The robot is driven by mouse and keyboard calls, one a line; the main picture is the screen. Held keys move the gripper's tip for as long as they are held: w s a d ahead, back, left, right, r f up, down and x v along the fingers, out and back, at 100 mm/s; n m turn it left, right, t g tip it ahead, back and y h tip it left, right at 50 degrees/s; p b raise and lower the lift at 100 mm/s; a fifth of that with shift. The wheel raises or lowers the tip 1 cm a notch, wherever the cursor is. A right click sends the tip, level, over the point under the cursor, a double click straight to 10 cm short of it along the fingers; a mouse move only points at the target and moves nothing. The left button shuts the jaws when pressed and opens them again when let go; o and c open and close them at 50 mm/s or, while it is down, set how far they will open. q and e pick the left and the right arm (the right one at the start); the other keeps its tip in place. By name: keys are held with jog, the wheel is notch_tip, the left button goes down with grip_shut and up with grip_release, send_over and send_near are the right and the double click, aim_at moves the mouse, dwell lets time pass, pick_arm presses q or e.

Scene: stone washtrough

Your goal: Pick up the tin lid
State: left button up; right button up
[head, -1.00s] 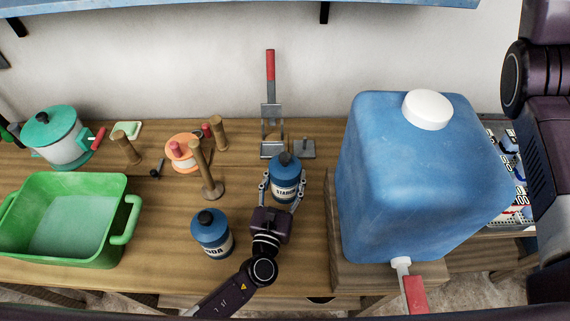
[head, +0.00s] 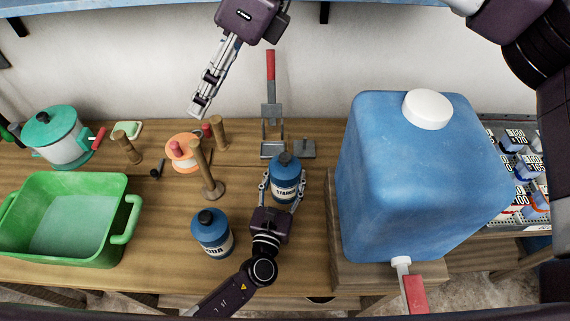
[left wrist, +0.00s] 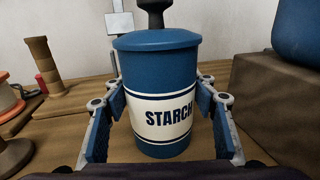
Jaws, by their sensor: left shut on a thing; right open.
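The blue starch tin (head: 285,188) stands upright on the wooden bench, its white label reading STARCH in the left wrist view (left wrist: 162,112). Its blue lid (head: 293,164) with a black knob sits on top; the lid also shows in the left wrist view (left wrist: 156,41). My left gripper (head: 284,180) is shut on the tin's body, one finger on each side, below the lid. My right gripper (head: 200,106) is open and empty, in the air at the upper middle, up and left of the tin, its fingers pointing down and left.
A second blue tin (head: 211,236) stands left of my left gripper. Wooden posts (head: 209,180), a red-handled press (head: 271,115) and a green basin (head: 70,255) lie around. A large blue water container (head: 425,190) blocks the right side. A shelf edge (head: 400,4) runs above.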

jog(key=w+d+f+t+h, duration=0.1)
jog(key=w+d+f+h, duration=0.2)
jog(key=d+f, duration=0.35)
jog(key=w+d+f+t+h, duration=0.1)
jog(key=w+d+f+h, duration=0.1)
jog(key=w+d+f, duration=0.35)
send_over(285, 156)
jog(key=f, duration=0.8)
jog(key=shift+s+d+f, duration=0.1)
jog(key=shift+d+f, duration=0.15)
jog(key=shift+f, duration=0.1)
jog(key=shift+a+f, duration=0.15)
jog(key=shift+f, duration=1.3)
jog(key=shift+a+f, duration=0.1)
jog(key=shift+f, duration=1.35)
grip_shut()
